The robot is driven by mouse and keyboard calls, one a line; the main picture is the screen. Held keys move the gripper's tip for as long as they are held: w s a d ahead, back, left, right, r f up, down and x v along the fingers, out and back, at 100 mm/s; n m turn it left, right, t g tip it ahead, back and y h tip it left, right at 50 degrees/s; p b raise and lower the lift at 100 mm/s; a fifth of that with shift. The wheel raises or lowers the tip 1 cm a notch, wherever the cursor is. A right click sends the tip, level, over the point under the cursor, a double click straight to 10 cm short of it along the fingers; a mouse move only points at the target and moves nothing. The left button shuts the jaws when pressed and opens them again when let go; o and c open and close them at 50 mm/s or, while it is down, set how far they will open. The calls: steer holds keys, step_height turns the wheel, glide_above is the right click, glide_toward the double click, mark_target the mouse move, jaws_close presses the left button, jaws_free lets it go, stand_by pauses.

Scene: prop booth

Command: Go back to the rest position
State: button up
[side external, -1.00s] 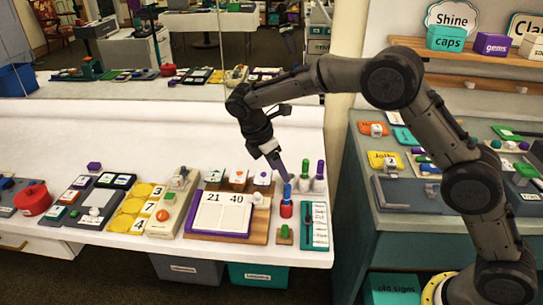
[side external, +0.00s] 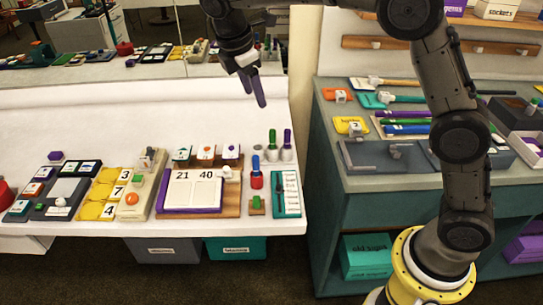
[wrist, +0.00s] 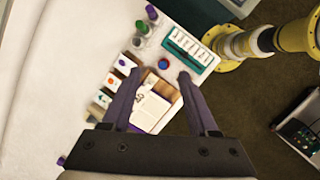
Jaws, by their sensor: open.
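My gripper (side external: 252,88) is raised well above the white table and is apart from everything on it. In the wrist view my gripper (wrist: 155,82) shows two purple fingers spread apart with nothing held between them. Below it stands a red and blue piece (side external: 256,180), upright on the table. It also shows from above in the wrist view (wrist: 163,64). The board with the cards 21 and 40 (side external: 193,192) lies to its left, and a teal tray (side external: 286,206) lies to its right.
Several coloured pegs (side external: 272,143) stand in holders behind the red and blue piece. A grey-green cabinet (side external: 345,220) with tools on top stands to the right. Yellow trays (side external: 104,196) and a red pot (side external: 5,194) are at the left. The table's back strip is clear.

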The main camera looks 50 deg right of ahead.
steer(key=s+d+r+m+t+y, duration=0.1)
steer(key=s+d+r+m, duration=0.15)
steer(key=s+r, duration=0.45)
steer(key=s+d+r+m+t+y, duration=0.15)
steer(key=s+d, duration=0.25)
steer(key=s, duration=0.6)
steer(key=s+a+f+m+t, duration=0.1)
steer(key=s+f+m, duration=0.4)
steer(key=s, duration=0.2)
steer(key=s+f+m+t+y, duration=0.1)
steer(key=s+f+m, duration=0.4)
steer(key=s+m, duration=0.1)
steer(key=shift+s+a, duration=0.35)
steer(key=shift+s, duration=0.25)
steer(key=shift+t, duration=0.25)
